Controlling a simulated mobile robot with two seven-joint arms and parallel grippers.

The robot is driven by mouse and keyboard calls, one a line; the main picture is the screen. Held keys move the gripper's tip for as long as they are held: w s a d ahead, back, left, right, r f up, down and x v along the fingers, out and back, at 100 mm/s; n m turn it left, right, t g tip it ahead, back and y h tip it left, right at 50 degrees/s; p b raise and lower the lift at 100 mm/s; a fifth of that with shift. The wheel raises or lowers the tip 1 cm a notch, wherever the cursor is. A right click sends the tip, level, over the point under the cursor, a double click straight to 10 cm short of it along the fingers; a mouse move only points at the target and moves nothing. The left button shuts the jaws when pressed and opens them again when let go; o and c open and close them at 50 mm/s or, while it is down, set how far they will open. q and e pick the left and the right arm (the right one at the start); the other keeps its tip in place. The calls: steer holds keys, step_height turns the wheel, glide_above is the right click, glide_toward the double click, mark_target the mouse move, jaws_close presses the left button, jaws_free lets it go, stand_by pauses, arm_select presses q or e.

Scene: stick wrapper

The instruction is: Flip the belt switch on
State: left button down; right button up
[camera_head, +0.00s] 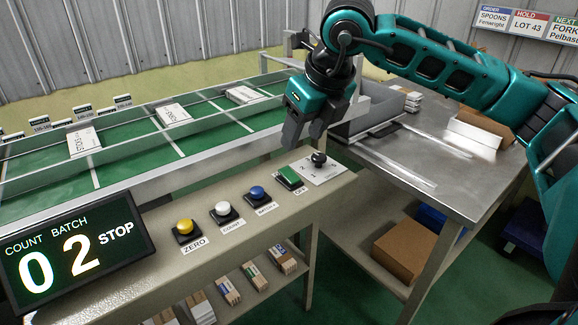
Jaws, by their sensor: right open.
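A control panel (150,262) runs along the front of the conveyor. It carries a green button or rocker (289,176) and, beside it, a black knob (318,158) on a pale plate with small marks. The conveyor belt (205,137) is green, and the display (75,247) reads COUNT 0, BATCH 2, STOP. My right gripper (303,136) is open and empty. It points down above the panel's right end, just behind the green button and black knob, seemingly apart from both. My left gripper is out of view.
Yellow (184,227), white (222,209) and blue (257,192) buttons line the panel to the left. White packets (173,115) lie on the belt. A metal table (455,172) stands at the right, with a cardboard box (409,249) below. Small bundles (254,275) sit under the panel.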

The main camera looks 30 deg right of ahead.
mark_target(288, 172)
arm_select(q)
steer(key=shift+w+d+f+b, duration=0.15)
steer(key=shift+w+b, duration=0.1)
steer(key=shift+b, duration=0.15)
arm_select(e)
steer(key=x, duration=1)
